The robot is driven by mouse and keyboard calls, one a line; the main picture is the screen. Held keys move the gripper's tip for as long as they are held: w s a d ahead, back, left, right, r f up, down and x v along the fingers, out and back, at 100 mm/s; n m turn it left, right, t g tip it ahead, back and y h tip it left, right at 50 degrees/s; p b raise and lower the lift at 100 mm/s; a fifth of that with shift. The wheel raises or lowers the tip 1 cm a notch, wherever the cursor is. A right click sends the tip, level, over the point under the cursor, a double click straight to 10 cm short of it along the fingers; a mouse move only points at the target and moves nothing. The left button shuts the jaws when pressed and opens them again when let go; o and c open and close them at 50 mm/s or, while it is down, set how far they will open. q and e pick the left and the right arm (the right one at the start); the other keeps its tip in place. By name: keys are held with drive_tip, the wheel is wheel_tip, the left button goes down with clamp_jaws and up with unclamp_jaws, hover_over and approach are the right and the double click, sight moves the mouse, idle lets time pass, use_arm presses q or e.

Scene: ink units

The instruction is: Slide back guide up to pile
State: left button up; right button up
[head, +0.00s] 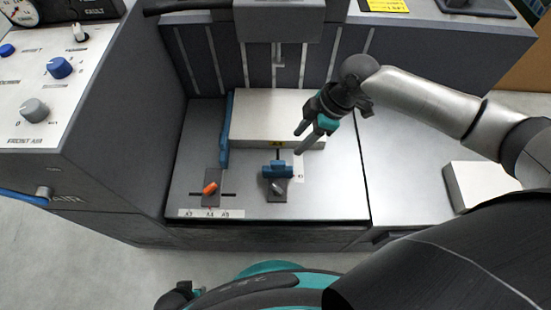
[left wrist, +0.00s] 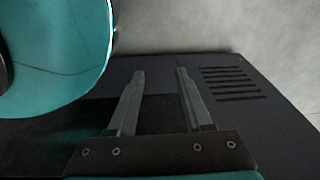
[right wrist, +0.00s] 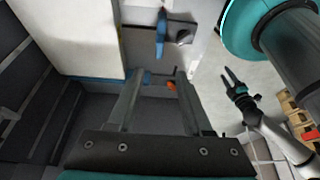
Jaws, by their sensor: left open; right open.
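The pile (head: 262,108) is a white block of paper lying flat on the grey feeder tray (head: 330,200). The back guide (head: 278,170) is a small blue block with a grey lever on a dark base. It stands in front of the pile, with a gap between them. It also shows in the right wrist view (right wrist: 161,30), beside the pile (right wrist: 75,40). My right gripper (head: 299,142) is open and empty, above the tray near the pile's front right corner, up and right of the back guide. My left gripper (left wrist: 158,75) is open and empty, low over a dark surface, away from the tray.
A tall blue side guide (head: 226,130) stands along the pile's left side, with an orange knob (head: 209,188) in front. A control panel (head: 50,75) rises at left. Another white block (head: 470,185) lies at right. The tray's right part is clear.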

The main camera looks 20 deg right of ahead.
sight(278, 162)
drive_tip(key=shift+b+x, duration=1.4)
drive_tip(key=shift+x, duration=2.1)
drive_tip(key=shift+b+x, duration=0.35)
drive_tip(key=shift+x, duration=0.4)
drive_tip(key=b+x, duration=0.2)
drive_tip(key=x, duration=0.2)
drive_tip(key=shift+a+r, duration=0.1)
use_arm(q)
drive_tip(key=w+d+r, duration=0.4)
drive_tip(key=w+r, duration=0.3)
drive_tip(key=r, duration=0.3)
drive_tip(key=shift+w+d+t, duration=0.2)
drive_tip(key=shift+d+t, duration=0.1)
drive_tip(key=shift+d, duration=0.1)
use_arm(e)
drive_tip(key=shift+w+a+f, duration=0.1)
drive_tip(key=shift+a+f, duration=0.1)
drive_tip(key=shift+f, duration=0.35)
use_arm(q)
drive_tip(key=shift+h, duration=0.3)
use_arm(e)
clamp_jaws()
